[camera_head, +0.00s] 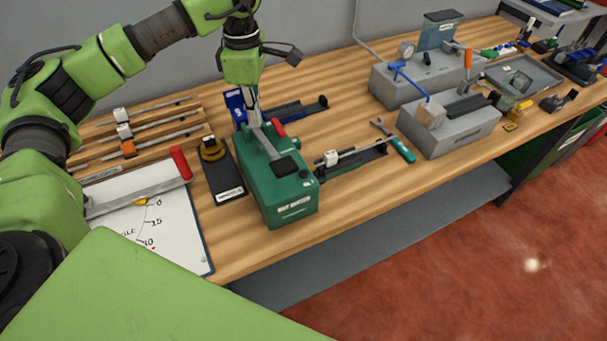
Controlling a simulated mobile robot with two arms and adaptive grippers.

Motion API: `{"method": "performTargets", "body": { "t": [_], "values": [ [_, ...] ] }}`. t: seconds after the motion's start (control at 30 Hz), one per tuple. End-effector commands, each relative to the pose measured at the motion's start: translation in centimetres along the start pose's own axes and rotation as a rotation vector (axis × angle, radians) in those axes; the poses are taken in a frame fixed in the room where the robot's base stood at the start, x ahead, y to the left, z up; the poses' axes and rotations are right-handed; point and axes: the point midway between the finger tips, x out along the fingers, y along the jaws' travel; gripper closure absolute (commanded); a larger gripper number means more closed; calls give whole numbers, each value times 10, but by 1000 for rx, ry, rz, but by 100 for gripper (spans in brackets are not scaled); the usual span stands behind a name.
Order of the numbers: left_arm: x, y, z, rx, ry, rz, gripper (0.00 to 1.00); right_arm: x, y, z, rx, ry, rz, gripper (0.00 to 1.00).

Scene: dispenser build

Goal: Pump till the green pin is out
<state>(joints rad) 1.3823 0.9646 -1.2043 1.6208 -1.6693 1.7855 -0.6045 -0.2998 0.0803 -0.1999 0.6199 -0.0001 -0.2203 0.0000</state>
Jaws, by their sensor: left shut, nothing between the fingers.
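A green dispenser box (291,208) with a white label on its front stands on the wooden workbench, left of the middle. A grey lever bar (266,142) runs along its top and ends in a black pad (285,166). A red part (278,128) shows at the box's back right. My left gripper (252,119) points down over the back end of the box, shut and empty. Its tips are at or just above the bar; I cannot tell whether they touch. I cannot make out a green pin. My right gripper is not in view.
A black stand with a yellow-brown knob (212,150) is close left of the box. A slider rail (356,157) and a teal-handled wrench (403,149) lie to its right. Grey machine blocks (450,135) stand farther right. The bench's front edge (375,192) is mostly clear.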

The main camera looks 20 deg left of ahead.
Motion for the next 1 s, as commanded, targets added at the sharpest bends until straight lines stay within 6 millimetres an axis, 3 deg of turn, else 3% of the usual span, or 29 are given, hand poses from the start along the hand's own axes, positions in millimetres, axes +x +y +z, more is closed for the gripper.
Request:
{"method": "performTargets", "body": {
  "t": [0.13, 0.63, 1.0],
  "values": [
    [13, 0, 0, 0, 0, -1, 100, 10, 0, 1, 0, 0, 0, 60],
    [18, 0, 0, 0, 1, -2, 100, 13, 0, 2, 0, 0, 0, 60],
    [40, -2, -1, 0, 6, -7, 100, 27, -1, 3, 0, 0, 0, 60]
  ]
}}
